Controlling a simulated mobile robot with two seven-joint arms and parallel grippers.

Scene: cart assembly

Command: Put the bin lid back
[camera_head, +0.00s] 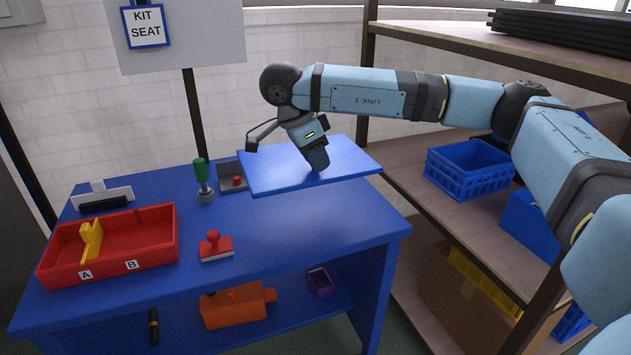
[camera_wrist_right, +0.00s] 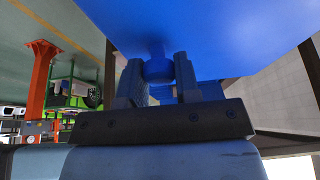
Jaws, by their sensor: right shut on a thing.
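The bin lid (camera_head: 345,160) is a flat blue panel in the head view, held roughly level over the back right of the blue table. My right gripper (camera_head: 318,170) is above it, shut on its knob. In the right wrist view my right gripper's two fingers (camera_wrist_right: 158,82) stand on either side of the round blue knob (camera_wrist_right: 158,69), with the lid (camera_wrist_right: 190,25) beyond. A red bin (camera_head: 150,248) with compartments marked A and B stands open on the table's left; a yellow piece is inside. My left gripper is not in view.
A red stamp (camera_head: 215,246), a green-handled tool (camera_head: 202,180) and a grey holder (camera_head: 228,178) stand on the blue table (camera_head: 300,235). A shelf rack at the right holds blue crates (camera_head: 470,170). The table's front right is clear.

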